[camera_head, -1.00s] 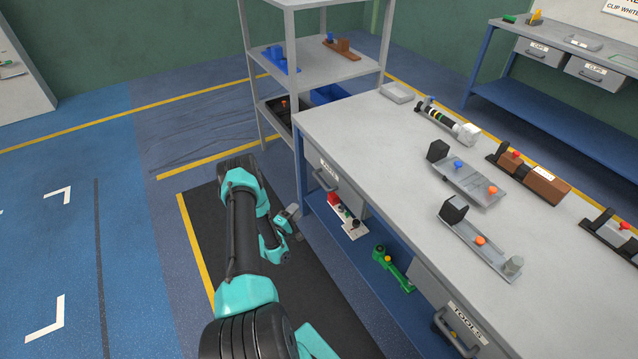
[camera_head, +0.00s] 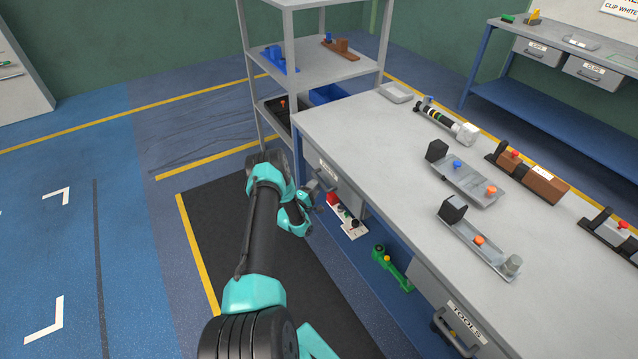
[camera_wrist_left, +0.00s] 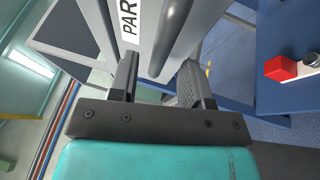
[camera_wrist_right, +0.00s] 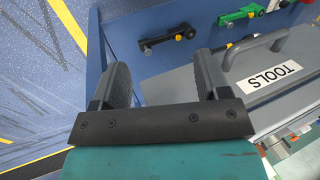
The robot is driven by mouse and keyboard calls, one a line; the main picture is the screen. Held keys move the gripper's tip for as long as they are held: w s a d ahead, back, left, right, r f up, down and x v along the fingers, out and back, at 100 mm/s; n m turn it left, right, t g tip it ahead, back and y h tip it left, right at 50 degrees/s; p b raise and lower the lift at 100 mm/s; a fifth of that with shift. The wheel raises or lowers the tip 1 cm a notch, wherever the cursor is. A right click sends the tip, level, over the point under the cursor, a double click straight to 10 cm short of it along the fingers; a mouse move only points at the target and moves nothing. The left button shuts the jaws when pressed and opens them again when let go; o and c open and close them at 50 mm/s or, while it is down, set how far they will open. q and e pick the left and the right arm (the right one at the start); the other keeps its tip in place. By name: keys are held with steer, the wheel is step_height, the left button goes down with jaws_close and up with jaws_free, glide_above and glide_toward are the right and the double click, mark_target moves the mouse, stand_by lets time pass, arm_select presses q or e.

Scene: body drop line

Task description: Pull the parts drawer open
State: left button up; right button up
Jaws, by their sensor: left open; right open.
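The parts drawer (camera_head: 343,184) is shut under the left end of the grey workbench, partly covered by my left gripper (camera_head: 314,196) in the head view. In the left wrist view, the drawer front with its "PAR" label (camera_wrist_left: 129,18) and grey bar handle (camera_wrist_left: 183,32) are close ahead. My left gripper (camera_wrist_left: 160,78) is open, and the handle's near end lies between its fingers in the picture. I cannot tell whether they touch. My right gripper (camera_wrist_right: 164,78) is open and empty beside the tools drawer's handle (camera_wrist_right: 256,48); it is out of the head view.
The tools drawer (camera_head: 440,300) is further right along the workbench (camera_head: 390,150). Fixtures with coloured knobs stand on top. A red-and-white part (camera_head: 346,215) and a green part (camera_head: 390,266) lie on the blue lower shelf. A grey rack (camera_head: 335,68) stands behind. The dark mat (camera_head: 215,210) is clear.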

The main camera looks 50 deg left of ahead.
arm_select(q)
steer(key=shift+x, duration=1.8)
steer(key=shift+c, duration=0.4)
jaws_close()
